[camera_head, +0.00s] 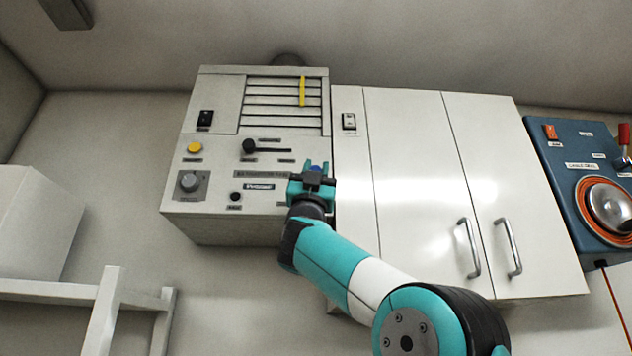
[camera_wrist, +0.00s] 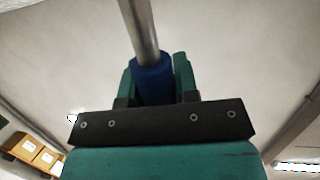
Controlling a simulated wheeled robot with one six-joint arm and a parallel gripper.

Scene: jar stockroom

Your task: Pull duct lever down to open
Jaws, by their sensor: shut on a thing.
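My gripper (camera_head: 318,172) is in front of the lower right part of a pale wall unit (camera_head: 225,222) with a slatted vent. In the wrist view, its green fingers (camera_wrist: 156,78) are shut on the blue grip (camera_wrist: 153,84) of a lever, one finger on each side. The lever's bare metal rod (camera_wrist: 138,25) runs up from the grip and out of the picture's top. In the head view, only a bit of the blue grip (camera_head: 316,168) shows between the fingers. The rod and its mount cannot be made out there.
The unit's face has a black-knobbed handle (camera_head: 250,146), a yellow button (camera_head: 194,147), a dial (camera_head: 189,181) and a yellow strip (camera_head: 302,91) on the vent. White cabinet doors (camera_head: 410,150) stand close on the right, then a blue panel (camera_head: 565,190). A white shelf (camera_head: 60,290) is lower left.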

